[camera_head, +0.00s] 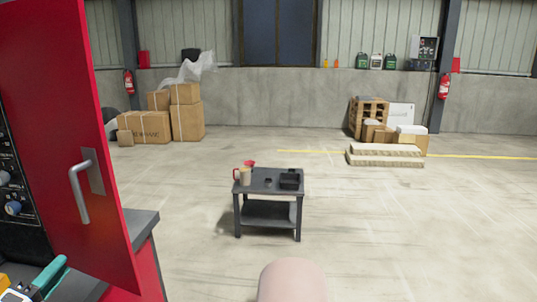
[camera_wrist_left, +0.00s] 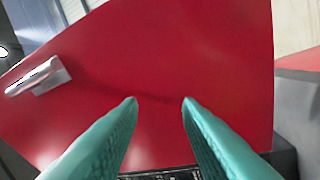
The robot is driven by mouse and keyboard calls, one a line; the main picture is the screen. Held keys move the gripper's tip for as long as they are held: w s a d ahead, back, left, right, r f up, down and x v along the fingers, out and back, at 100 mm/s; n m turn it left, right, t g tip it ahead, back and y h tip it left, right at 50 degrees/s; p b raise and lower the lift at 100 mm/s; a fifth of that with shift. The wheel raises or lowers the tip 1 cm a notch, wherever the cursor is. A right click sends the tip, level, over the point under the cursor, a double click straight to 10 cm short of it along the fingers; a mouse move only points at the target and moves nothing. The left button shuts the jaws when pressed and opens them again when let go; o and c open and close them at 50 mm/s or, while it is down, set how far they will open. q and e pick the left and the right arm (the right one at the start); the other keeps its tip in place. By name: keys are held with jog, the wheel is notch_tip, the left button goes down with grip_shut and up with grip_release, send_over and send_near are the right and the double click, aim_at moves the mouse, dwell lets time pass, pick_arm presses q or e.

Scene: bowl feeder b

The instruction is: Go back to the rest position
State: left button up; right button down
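My left gripper (camera_head: 52,273) shows at the bottom left of the head view, with a teal finger in front of the dark counter of the red machine. In the left wrist view my left gripper (camera_wrist_left: 160,101) has its two teal fingers spread apart with nothing between them. They point at a red door panel (camera_wrist_left: 200,60), which fills most of that view. Whether the fingertips touch it I cannot tell. The silver door handle (camera_wrist_left: 38,77) is left of the fingers, apart from them. My right gripper is not in view.
The red door (camera_head: 60,110) with its handle (camera_head: 84,188) stands at the left, beside a black control panel (camera_head: 15,185). A small dark table (camera_head: 268,188) with a red funnel-like item, a cup and black containers stands mid-floor. Boxes (camera_head: 186,120) and pallets are far back. The floor right is clear.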

pick_arm(q)
jog(key=s+d+f+n+g+y, duration=0.3)
jog(key=s+d+f+n+g, duration=0.15)
jog(key=f+n, duration=0.4)
jog(key=s+d+f+n+g+y, duration=0.3)
jog(key=s+d+f+n, duration=0.15)
jog(key=f+n, duration=0.4)
jog(key=s+d+f+n+g+h, duration=0.2)
jog(key=s+d+f+g, duration=0.15)
jog(key=s+d, duration=0.4)
jog(key=s+d+f+n+g+h, duration=0.1)
jog(key=s+d+f+n+g, duration=0.2)
jog(key=s+d+g, duration=0.35)
jog(key=s+f+p, duration=0.3)
jog(key=f, duration=2.1)
jog(key=s+a+f+g+p, duration=0.1)
jog(key=s+a+f, duration=0.1)
jog(key=s+f, duration=1.2)
jog(key=s, duration=0.2)
jog(key=shift+s+a+m+p, duration=0.3)
jog(key=shift+a, duration=0.05)
